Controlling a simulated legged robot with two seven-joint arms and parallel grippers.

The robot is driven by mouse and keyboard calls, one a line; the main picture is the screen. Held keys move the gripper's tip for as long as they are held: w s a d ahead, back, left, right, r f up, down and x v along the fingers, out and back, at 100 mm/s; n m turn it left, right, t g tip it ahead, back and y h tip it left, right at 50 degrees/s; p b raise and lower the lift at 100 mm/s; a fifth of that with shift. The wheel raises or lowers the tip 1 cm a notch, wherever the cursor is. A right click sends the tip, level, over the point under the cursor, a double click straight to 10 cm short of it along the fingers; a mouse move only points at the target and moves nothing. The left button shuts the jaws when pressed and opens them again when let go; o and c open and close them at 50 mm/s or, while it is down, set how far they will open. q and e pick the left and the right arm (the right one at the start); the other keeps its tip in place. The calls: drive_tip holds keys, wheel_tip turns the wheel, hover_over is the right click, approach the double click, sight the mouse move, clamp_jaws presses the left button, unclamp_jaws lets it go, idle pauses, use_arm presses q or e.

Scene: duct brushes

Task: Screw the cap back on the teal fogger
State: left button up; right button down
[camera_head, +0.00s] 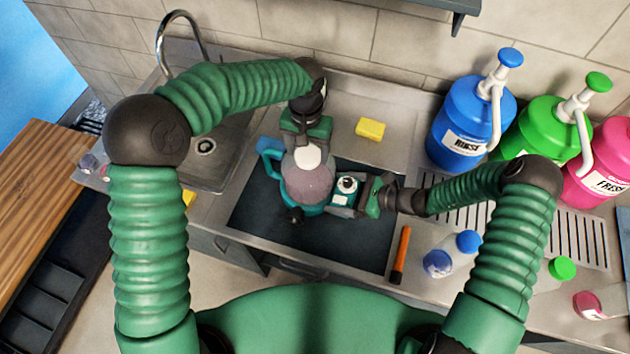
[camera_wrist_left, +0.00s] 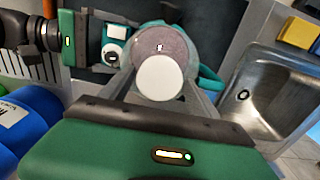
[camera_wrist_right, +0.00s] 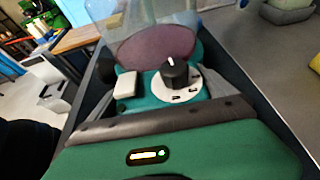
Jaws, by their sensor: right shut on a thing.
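The teal fogger (camera_head: 304,207) stands on the dark mat, its round translucent, purplish tank top facing up. The white cap (camera_head: 307,155) is over the tank's far part; in the left wrist view the cap (camera_wrist_left: 160,78) shows between my left fingers. My left gripper (camera_head: 306,143) points down at the cap, a finger on each side; whether they press on it is unclear. Whether the cap sits on the fogger or just above it is hidden. My right gripper (camera_head: 352,200) is shut on the fogger's teal control housing, beside the black knob (camera_wrist_right: 174,73).
The dark mat (camera_head: 262,218) lies on the steel counter beside a sink (camera_head: 208,150). A yellow sponge (camera_head: 370,129) lies behind. Blue, green and pink pump jugs (camera_head: 462,125) stand right. An orange-handled tool (camera_head: 401,250) and small bottles (camera_head: 452,254) lie front right.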

use_arm(q)
drive_tip(key=c, duration=1.2)
use_arm(e)
drive_tip(key=shift+w+d+r, duration=0.1)
drive_tip(key=shift+w+d, duration=0.05)
drive_tip(key=shift+w, duration=0.05)
use_arm(q)
drive_tip(key=o, duration=1.6)
drive_tip(key=shift+r, duration=0.15)
use_arm(e)
unclamp_jaws()
use_arm(q)
wheel_tip(320, 180, up, 12)
drive_tip(key=shift+w+f, duration=0.1)
drive_tip(key=shift+f, duration=0.05)
use_arm(e)
drive_tip(key=shift+d, duration=0.1)
use_arm(q)
wheel_tip(320, 180, down, 3)
drive_tip(key=b, duration=0.3)
use_arm(e)
drive_tip(key=v, duration=1.6)
drive_tip(key=shift+s+d, duration=0.2)
drive_tip(key=shift+d, duration=0.1)
